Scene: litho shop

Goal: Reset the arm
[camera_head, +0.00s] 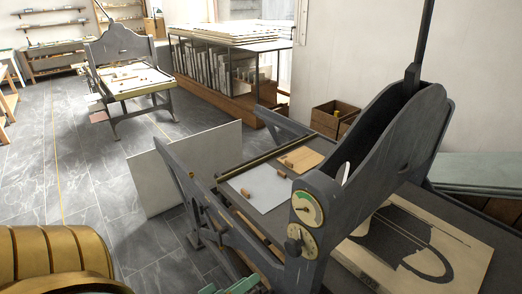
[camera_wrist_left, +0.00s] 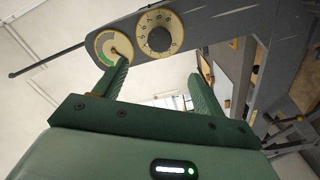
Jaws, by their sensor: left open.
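My left gripper (camera_head: 232,287) shows only as green tips at the bottom edge of the head view, just below the near press. In the left wrist view, its two green ribbed fingers (camera_wrist_left: 160,74) stand wide apart with nothing between them. Beyond them is the press's grey side plate with a round gauge (camera_wrist_left: 114,48) and a dial with a black knob (camera_wrist_left: 158,40). The head view shows the same gauge (camera_head: 307,209) and dial (camera_head: 301,244). I cannot tell how far the fingertips are from the plate. My right gripper is not in view.
The near press (camera_head: 401,150) fills the right side; its bed holds a stone (camera_head: 465,262) with a dark drawing. A pale board (camera_head: 180,170) leans beside it. Behind are a wooden crate (camera_head: 322,121), a rack (camera_head: 222,75) and another press (camera_head: 120,45). Grey floor (camera_head: 90,180) is open at left.

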